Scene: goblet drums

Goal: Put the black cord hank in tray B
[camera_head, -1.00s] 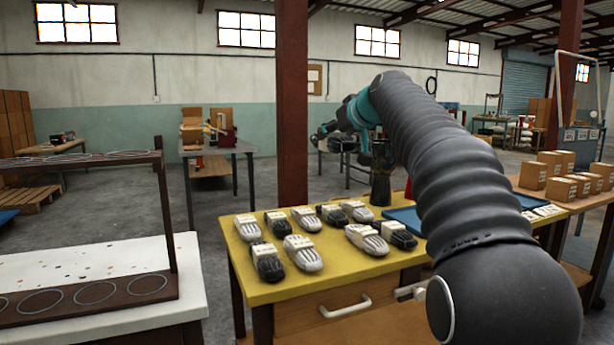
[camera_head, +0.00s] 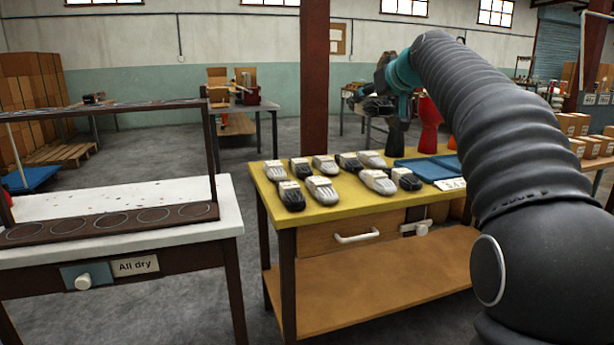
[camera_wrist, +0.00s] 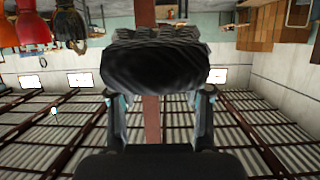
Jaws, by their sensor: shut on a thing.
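My gripper (camera_wrist: 159,93) is shut on a black cord hank (camera_wrist: 155,65), a dark ribbed bundle held crosswise between the fingers in the wrist view. In the head view my gripper (camera_head: 376,98) is raised above the back of the yellow table, small and dark; the held hank cannot be told apart there. Blue trays (camera_head: 418,167) lie at the table's right, partly hidden by my arm. Their letters cannot be read, so I cannot tell which is tray B.
Several black and grey hanks (camera_head: 322,190) with pale labels lie in two rows on the yellow table (camera_head: 345,205). Black (camera_head: 396,138) and red (camera_head: 430,125) goblet drums stand behind. A white bench (camera_head: 150,200) with a dark rack is left. Floor shows between.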

